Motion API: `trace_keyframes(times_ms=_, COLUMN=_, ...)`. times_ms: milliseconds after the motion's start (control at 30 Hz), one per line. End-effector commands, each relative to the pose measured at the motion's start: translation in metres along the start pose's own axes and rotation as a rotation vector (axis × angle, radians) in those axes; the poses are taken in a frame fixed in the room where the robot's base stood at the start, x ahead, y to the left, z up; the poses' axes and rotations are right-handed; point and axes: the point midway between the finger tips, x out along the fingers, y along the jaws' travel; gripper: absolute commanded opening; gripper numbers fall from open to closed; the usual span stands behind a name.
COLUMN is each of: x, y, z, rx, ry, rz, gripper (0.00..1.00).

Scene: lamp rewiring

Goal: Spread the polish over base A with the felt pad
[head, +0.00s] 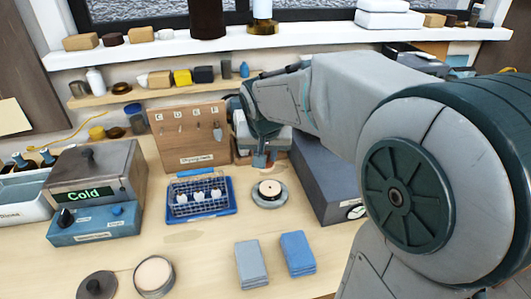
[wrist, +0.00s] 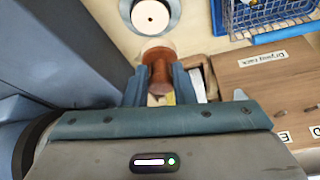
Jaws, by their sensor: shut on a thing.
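My gripper (wrist: 158,88) is shut on a reddish-brown, spool-shaped handle, which looks like that of the felt pad (wrist: 157,60); a pale round edge shows at its far end. In the head view my gripper (head: 262,155) hangs in front of the wooden board, and the held thing is mostly hidden. A round grey dish with a cream disc (head: 269,189) stands on the table just in front of it; the disc also shows in the wrist view (wrist: 150,16), apart from the pad. No letter marking base A is readable.
A blue wire basket (head: 201,196) stands left of the dish, and a dark grey box (head: 325,180) right of it. An open tin with cream contents (head: 153,275) and a dark lid (head: 97,287) lie at front left. Grey (head: 251,264) and blue (head: 297,252) cloths lie in front.

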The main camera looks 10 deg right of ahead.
Motion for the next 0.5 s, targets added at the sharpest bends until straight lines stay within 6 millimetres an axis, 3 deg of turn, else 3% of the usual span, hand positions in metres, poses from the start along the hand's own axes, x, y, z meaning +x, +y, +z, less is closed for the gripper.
trace_keyframes(times_ms=500, x=-0.037, y=0.008, z=0.017, rx=0.000, ry=0.002, rz=-0.001, gripper=0.01)
